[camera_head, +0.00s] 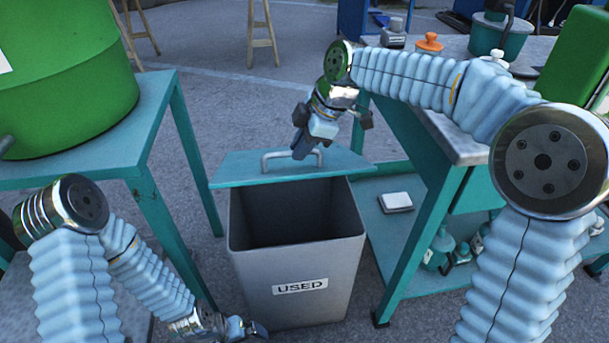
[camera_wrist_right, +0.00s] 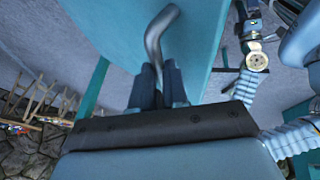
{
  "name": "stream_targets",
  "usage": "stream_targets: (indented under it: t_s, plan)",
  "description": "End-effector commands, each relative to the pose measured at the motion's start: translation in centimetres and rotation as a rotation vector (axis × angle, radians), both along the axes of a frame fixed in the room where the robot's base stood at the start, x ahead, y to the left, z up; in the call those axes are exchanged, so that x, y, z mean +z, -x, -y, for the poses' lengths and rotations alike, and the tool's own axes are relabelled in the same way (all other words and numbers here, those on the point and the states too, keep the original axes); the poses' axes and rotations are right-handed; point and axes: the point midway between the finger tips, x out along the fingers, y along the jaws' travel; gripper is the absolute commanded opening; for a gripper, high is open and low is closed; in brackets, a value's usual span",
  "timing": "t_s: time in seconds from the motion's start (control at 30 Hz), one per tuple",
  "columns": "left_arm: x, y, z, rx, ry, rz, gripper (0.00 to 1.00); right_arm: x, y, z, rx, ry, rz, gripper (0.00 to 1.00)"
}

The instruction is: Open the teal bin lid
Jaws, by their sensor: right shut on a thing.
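The grey bin (camera_head: 300,258) with a "USED" label stands on the ground between two teal benches. Its teal lid (camera_head: 240,173) is off the opening at the front and sits over the back of the bin, so the dark inside shows. A metal handle (camera_head: 268,160) stands on the lid. My right gripper (camera_head: 308,150) is shut on that handle; in the right wrist view the fingers (camera_wrist_right: 160,85) pinch the bent bar (camera_wrist_right: 156,45), with the lid (camera_wrist_right: 110,30) behind. My left gripper (camera_head: 245,328) is low in front of the bin, apart from it; its jaws are too small to judge.
A green drum (camera_head: 60,75) stands on the left teal bench (camera_head: 150,110). The right workbench (camera_head: 450,135) carries an orange-topped item (camera_head: 429,43) and a teal pot (camera_head: 497,38). Its lower shelf holds a small white-topped box (camera_head: 395,202). Wooden stool legs show behind.

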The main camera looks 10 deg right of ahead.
Motion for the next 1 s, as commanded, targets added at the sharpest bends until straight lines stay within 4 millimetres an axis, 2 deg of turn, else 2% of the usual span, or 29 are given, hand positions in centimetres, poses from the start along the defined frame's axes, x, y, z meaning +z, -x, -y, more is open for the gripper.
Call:
stream_targets:
  t_s: [0.03, 0.1, 0.3, 0.83, 0.87, 1.0]
  plan:
    - [-0.1, 0.0, 0.0, 0.000, 0.000, 0.000, 1.00, 0.2, -1.1, 0.2, -0.008, 0.005, 0.008, 0.00]
    - [-0.1, 0.0, 0.0, 0.000, 0.000, 0.000, 1.00, 1.0, -1.9, 0.3, -0.008, 0.005, 0.007, 0.00]
    - [-0.1, 0.0, 0.0, 0.000, 0.000, 0.000, 1.00, 2.4, -3.4, 0.4, -0.008, 0.008, 0.005, 0.00]
    - [-0.1, 0.0, 0.0, 0.000, 0.000, 0.000, 1.00, 2.7, -3.9, 0.5, -0.009, 0.011, -0.002, 0.00]
    - [-0.1, 0.0, 0.0, 0.000, 0.000, 0.000, 1.00, 2.7, -3.9, 0.5, -0.008, 0.012, -0.002, 0.19]
    - [-0.1, 0.0, 0.0, 0.000, 0.000, 0.000, 1.00, 2.9, -3.8, 0.4, -0.007, 0.009, -0.002, 0.40]
